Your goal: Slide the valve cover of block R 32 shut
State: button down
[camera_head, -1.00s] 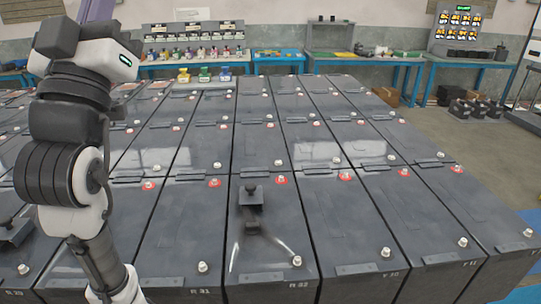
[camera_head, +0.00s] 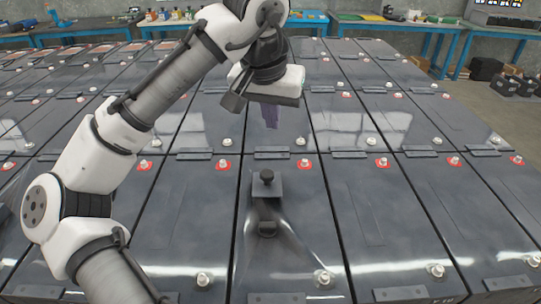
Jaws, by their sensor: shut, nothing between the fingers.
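The block I take to be R 32 (camera_head: 300,215) stands in the middle of the front row; its label is outside the current view. Its valve cover (camera_head: 267,187) is a small dark plate with an upright knob (camera_head: 266,175). My gripper (camera_head: 271,125) is shut and empty, pointing down beyond the cover in the picture, clear of the knob. Its fingers look purplish and small.
Similar dark blocks stand in tight rows all around, with pale terminals (camera_head: 324,278), some ringed in red (camera_head: 304,163), and low bars. Blue benches (camera_head: 430,35) stand at the back. The space around the cover's knob is clear.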

aim_at(267, 183)
jog(key=p+x, duration=0.1)
jog(key=x, duration=0.8)
jog(key=shift+w+f+p, duration=0.1)
jog(key=shift+f+p, duration=0.3)
jog(key=s, duration=0.1)
jog(key=s+a+p, duration=0.1)
jog(key=s, duration=0.1)
jog(key=shift+s+f, duration=0.1)
jog(key=shift+s, duration=0.25)
